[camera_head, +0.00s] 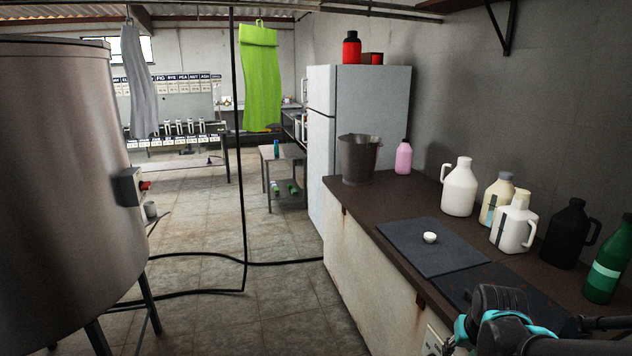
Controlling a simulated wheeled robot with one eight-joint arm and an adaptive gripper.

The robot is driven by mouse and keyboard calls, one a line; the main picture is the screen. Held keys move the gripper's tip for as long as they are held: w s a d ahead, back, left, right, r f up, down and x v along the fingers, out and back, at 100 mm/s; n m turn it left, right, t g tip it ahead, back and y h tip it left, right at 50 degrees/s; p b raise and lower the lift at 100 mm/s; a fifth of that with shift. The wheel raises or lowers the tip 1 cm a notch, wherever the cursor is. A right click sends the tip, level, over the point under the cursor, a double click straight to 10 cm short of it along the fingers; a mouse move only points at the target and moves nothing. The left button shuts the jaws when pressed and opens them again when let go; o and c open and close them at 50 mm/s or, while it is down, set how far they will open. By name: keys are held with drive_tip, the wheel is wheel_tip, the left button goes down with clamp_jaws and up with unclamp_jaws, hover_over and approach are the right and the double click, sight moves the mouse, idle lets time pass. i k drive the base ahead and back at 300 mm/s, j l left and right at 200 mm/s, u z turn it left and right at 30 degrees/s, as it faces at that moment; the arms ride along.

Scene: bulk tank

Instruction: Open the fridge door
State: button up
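The fridge (362,100) is a tall pale grey unit beyond the far end of the counter. Its doors face left and show edge-on: a smaller upper door (321,90) and a taller lower door (321,165). Both doors look shut. Part of the fridge's lower body is hidden behind the counter and the bucket. My arm, black with teal parts, shows at the bottom right over the near counter. The fingers of my gripper cannot be made out, so I cannot tell whether it is open or shut. The arm is far from the fridge.
A counter (400,207) along the right bears a bucket (358,158), a pink bottle (403,157), several jugs and a small white cup (430,237). A large steel tank (60,190) stands left. Black hoses (200,291) cross the open floor between.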

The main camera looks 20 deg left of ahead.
sight(321, 128)
drive_tip(key=i+j+u, duration=0.1)
drive_tip(key=i+j, duration=0.35)
drive_tip(key=i+j+u, duration=0.15)
drive_tip(key=i+j, duration=0.3)
drive_tip(key=i+j+u, duration=0.1)
drive_tip(key=i+j, duration=0.35)
drive_tip(key=i+j+u, duration=0.15)
drive_tip(key=i+j, duration=0.2)
drive_tip(key=i, duration=0.2)
drive_tip(key=i+j+u, duration=0.1)
drive_tip(key=i+j, duration=0.2)
drive_tip(key=i, duration=0.2)
drive_tip(key=i+j+u, duration=0.15)
drive_tip(key=i, duration=0.4)
drive_tip(key=i+j+u, duration=0.1)
drive_tip(key=i+j, duration=0.2)
drive_tip(key=i, duration=0.25)
drive_tip(key=i+j+u, duration=0.15)
drive_tip(key=i, duration=0.4)
